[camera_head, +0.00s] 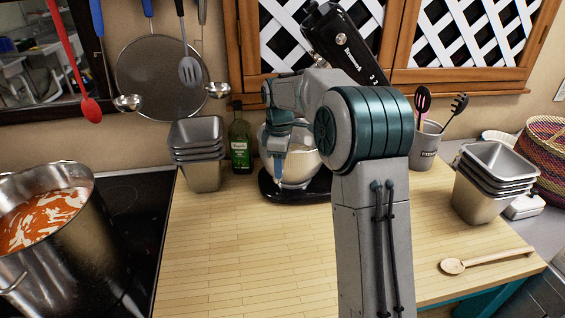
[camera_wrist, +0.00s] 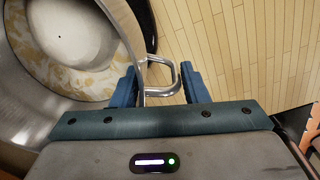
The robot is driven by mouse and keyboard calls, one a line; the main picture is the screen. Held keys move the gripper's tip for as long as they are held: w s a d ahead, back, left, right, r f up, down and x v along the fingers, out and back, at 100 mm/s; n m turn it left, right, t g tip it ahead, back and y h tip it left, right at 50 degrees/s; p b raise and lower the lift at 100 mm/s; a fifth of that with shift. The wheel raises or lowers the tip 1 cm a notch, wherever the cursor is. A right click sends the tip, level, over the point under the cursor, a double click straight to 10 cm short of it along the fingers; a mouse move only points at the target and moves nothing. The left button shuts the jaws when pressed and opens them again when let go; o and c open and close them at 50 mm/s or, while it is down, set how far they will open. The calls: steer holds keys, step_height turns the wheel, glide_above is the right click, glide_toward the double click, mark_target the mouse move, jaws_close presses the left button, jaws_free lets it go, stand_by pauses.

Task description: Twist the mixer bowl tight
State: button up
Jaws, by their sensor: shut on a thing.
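The mixer (camera_head: 347,48) is black, with its head tilted up at the back of the counter. Its shiny metal bowl (camera_head: 299,168) sits on the black base (camera_head: 308,190), partly hidden by my arm. In the wrist view the bowl (camera_wrist: 20,70) is at the left, with a pale mix inside. Its metal loop handle (camera_wrist: 172,74) lies between the two blue fingers of my gripper (camera_wrist: 158,82), which is shut on it. In the head view my gripper (camera_head: 279,160) is at the bowl's left side. Whether the bowl is locked in the base cannot be told.
A pot of red soup (camera_head: 45,222) stands on the black hob at left. Stacked metal tins (camera_head: 196,150) and a green bottle (camera_head: 240,140) stand left of the mixer. More tins (camera_head: 492,180) and a wooden spoon (camera_head: 485,262) are at right. The front counter is clear.

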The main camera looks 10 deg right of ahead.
steer(key=shift+w+a+r, duration=0.1)
steer(key=shift+w+r, duration=0.2)
steer(key=shift+w, duration=0.05)
steer(key=shift+w+a+m+p, duration=0.35)
steer(key=shift+a+m+p, duration=0.15)
steer(key=shift+m+p, duration=0.25)
steer(key=o, duration=1.1)
steer(key=shift+o, duration=0.4)
steer(key=shift+w+f, duration=0.1)
steer(key=shift+f, duration=0.05)
steer(key=shift+a, duration=0.1)
